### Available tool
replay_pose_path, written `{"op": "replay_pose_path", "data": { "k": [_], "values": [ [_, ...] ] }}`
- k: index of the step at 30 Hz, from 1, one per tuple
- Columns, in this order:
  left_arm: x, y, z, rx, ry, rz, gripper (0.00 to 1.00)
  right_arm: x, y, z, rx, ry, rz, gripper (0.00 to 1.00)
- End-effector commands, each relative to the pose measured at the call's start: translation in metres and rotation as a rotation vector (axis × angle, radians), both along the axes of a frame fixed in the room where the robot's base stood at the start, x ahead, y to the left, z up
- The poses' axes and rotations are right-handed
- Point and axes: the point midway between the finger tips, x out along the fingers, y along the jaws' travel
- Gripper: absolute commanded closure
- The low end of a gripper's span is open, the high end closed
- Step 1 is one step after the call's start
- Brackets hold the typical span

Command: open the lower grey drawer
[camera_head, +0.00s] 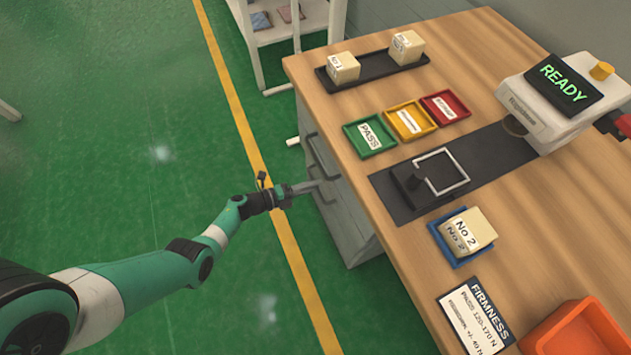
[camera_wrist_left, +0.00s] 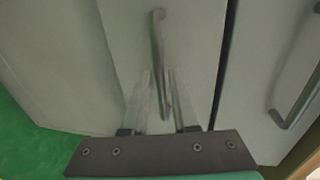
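The grey drawer unit (camera_head: 351,225) stands under the left edge of the wooden table. The lower grey drawer's front (camera_wrist_left: 115,35) fills the middle of the left wrist view and looks closed. Its bar handle (camera_wrist_left: 158,40) runs down between the fingers of my left gripper (camera_wrist_left: 160,80). The fingers stand on both sides of the handle with some gap, so the gripper looks open around it. In the head view my left gripper (camera_head: 312,186) reaches the drawer front from the left. The upper drawer's handle (camera_wrist_left: 296,100) shows at the right of the wrist view.
The tabletop (camera_head: 480,55) carries a black tray (camera_head: 375,68), green (camera_head: 370,136), yellow (camera_head: 409,121) and red trays (camera_head: 445,107), a tester reading READY (camera_head: 563,84), and an orange bin (camera_head: 575,330). Green floor (camera_head: 165,100) left of the drawers is clear. A white shelf (camera_head: 292,30) stands behind.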

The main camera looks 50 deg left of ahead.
Motion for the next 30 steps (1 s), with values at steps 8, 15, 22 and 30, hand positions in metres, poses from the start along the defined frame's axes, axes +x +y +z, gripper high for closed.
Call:
{"op": "replay_pose_path", "data": {
  "k": [8,15,22,30],
  "values": [
    [0.0142,-0.0039,-0.0024,-0.001,0.0,0.001,0.73,-0.0001,0.0,-0.0073,0.0,0.0,0.0,0.6],
    [0.0137,-0.0038,-0.0023,-0.001,0.0,0.001,0.93,-0.0001,0.0,-0.0069,0.0,0.0,0.0,0.6],
    [0.0137,-0.0036,-0.0021,-0.001,-0.001,0.001,1.0,-0.0001,0.0,-0.007,0.0,0.0,0.0,0.6],
    [0.0136,-0.0037,-0.0021,-0.001,-0.001,0.0,1.0,-0.0001,0.0,-0.007,0.0,0.0,0.0,0.6]
  ]
}}
